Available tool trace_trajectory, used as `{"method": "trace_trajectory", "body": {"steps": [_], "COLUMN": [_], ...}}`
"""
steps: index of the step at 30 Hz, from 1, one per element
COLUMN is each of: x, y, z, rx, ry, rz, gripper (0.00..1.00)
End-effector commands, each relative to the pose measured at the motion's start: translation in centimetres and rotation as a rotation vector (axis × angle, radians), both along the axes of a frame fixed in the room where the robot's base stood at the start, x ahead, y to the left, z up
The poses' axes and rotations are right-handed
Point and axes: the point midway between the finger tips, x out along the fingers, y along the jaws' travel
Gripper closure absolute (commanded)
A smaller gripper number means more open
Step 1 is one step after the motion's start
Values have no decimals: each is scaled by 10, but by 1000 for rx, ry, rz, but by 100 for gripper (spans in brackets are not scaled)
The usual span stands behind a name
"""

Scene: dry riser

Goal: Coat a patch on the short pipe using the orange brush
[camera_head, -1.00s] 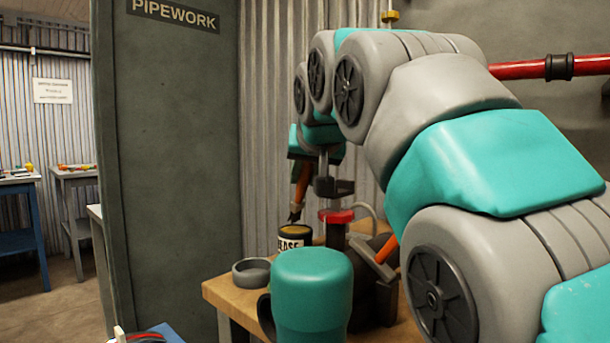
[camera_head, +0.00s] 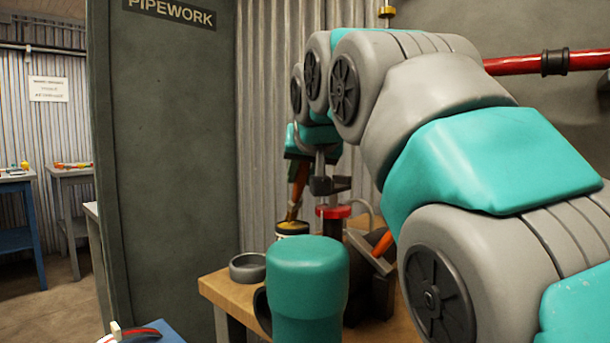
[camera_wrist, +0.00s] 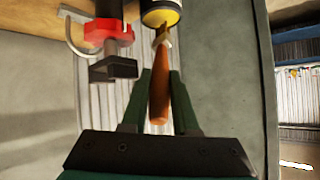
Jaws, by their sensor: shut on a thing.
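My gripper (camera_wrist: 158,85) is shut on the brush (camera_wrist: 160,103), whose orange-brown handle stands between the green fingers in the wrist view. In the head view the brush (camera_head: 298,188) hangs steeply tilted below my gripper (camera_head: 301,165). Its tip is at the mouth of the black, pale-labelled grease tin (camera_head: 292,229), which also shows in the wrist view (camera_wrist: 157,17) with yellow around its rim. Whether the bristles are inside the grease is unclear. A dark upright fitting with a red collar (camera_head: 333,211) stands beside the tin. I cannot tell which part is the short pipe.
A wooden bench (camera_head: 219,290) carries a shallow grey dish (camera_head: 248,266) and a dark holder with another orange handle (camera_head: 383,243). A red pipe (camera_head: 520,66) runs along the wall. A dark green panel (camera_head: 180,150) stands left of the bench.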

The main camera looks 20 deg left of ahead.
Motion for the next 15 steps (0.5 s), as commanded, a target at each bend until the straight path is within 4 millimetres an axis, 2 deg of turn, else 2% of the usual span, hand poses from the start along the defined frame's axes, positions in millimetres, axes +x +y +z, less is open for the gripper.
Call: {"method": "trace_trajectory", "body": {"steps": [10,15], "x": [0,0], "y": [0,0], "z": [0,9], "rx": [-2,-2], "ry": [2,1], "rz": [0,-1], "gripper": [100,100]}}
